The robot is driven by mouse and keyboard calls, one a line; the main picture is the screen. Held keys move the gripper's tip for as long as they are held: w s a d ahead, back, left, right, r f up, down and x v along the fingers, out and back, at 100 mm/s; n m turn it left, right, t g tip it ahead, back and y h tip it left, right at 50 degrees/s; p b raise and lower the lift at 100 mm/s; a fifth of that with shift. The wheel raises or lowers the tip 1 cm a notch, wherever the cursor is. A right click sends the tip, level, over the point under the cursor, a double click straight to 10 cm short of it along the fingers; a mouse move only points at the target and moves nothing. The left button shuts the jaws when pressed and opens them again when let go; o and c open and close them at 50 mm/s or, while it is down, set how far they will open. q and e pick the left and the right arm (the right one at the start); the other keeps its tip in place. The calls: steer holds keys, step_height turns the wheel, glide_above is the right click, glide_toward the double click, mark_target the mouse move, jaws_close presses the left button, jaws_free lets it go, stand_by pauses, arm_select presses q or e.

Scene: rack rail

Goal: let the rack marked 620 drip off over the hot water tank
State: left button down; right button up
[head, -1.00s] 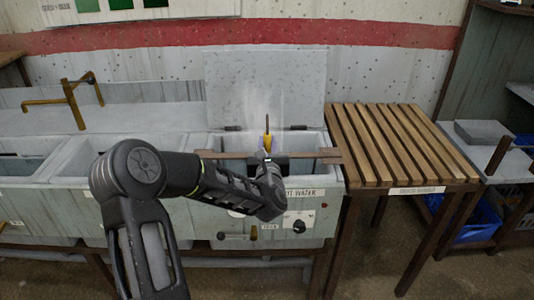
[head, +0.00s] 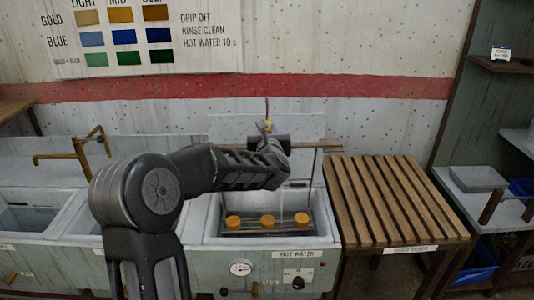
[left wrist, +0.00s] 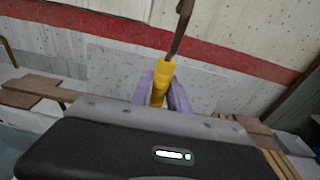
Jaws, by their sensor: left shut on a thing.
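My left gripper (head: 268,138) is above the hot water tank (head: 215,254). It is shut on the yellow grip of a rack, and its purple fingers (left wrist: 162,98) clasp the yellow grip (left wrist: 163,78) in the left wrist view. The rack's wooden crossbar (head: 318,145) is raised clear of the tank rim. The rack's lower frame hangs over the tank opening with gold discs (head: 267,221) on it. I cannot tell whether its bottom still touches the water. No 620 mark is readable. My right gripper is not in view.
The tank's grey lid (head: 228,128) stands open behind. A slatted wooden stand (head: 395,200) is right of the tank. Other basins (head: 30,217) with a brass tap (head: 70,158) lie left. A wall chart (head: 140,38) reads drip off, rinse clean, hot water. Shelves stand at right.

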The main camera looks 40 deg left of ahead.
arm_select(q)
steer(key=shift+h, duration=0.3)
steer(key=r, duration=0.3)
steer(key=r+p, duration=0.1)
steer(key=r, duration=0.2)
steer(key=w+r+p, duration=0.1)
steer(key=r, duration=0.2)
steer(key=shift+a+r, duration=0.15)
steer(key=shift+a, duration=0.05)
steer(key=shift+w, duration=0.1)
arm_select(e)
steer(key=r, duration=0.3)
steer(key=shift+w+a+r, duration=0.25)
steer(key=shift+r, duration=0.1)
arm_select(q)
steer(key=shift+f, duration=0.2)
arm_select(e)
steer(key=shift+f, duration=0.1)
arm_select(q)
steer(key=shift+f+b, duration=0.8)
steer(key=shift+f, duration=0.5)
steer(key=c, duration=1.8)
jaws_free()
steer(key=shift+r, duration=0.15)
steer(key=shift+c, duration=0.2)
jaws_close()
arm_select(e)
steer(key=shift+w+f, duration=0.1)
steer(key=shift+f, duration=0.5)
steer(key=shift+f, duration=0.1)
